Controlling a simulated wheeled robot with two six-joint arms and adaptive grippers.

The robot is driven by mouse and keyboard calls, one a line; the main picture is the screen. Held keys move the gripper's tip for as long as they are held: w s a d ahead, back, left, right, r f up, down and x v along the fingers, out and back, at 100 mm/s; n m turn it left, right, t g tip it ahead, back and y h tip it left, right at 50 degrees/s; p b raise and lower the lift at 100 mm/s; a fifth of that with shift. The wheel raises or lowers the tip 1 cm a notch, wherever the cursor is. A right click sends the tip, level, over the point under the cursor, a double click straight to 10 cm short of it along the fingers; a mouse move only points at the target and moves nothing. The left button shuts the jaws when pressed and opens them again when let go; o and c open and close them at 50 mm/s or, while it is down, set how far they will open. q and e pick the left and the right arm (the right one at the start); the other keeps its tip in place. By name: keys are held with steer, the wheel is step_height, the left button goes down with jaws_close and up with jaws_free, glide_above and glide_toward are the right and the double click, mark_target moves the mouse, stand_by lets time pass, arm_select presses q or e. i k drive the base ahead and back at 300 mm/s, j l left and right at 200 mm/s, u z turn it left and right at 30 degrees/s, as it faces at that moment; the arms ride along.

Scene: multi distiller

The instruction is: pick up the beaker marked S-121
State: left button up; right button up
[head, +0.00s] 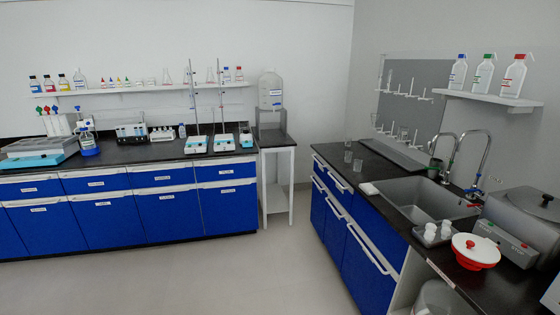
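A small clear glass beaker (357,165) stands on the black sink counter at right, near its left end. Another clear glass vessel (348,156) stands just behind it. Both are small in the head view, and no marking can be read on either, so I cannot tell which one is S-121. Neither of my grippers shows in the head view.
The sink (425,200) with tall taps lies right of the beakers, under a drying rack (410,95). A red-and-white pot (475,251) stands nearer. A blue-fronted bench (130,205) runs along the far wall. The grey floor (240,275) between is clear.

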mark_target(348, 159)
steer(key=i+z, duration=0.1)
steer(key=i, duration=0.4)
steer(key=i+j+z, duration=0.15)
steer(key=i, duration=0.4)
steer(key=i+j+z, duration=0.1)
steer(key=i, duration=0.4)
steer(key=i+j+z, duration=0.1)
steer(key=i+j, duration=0.2)
steer(key=i, duration=0.2)
steer(key=i+j+z, duration=0.1)
steer(key=i+j, duration=0.15)
steer(key=i, duration=0.25)
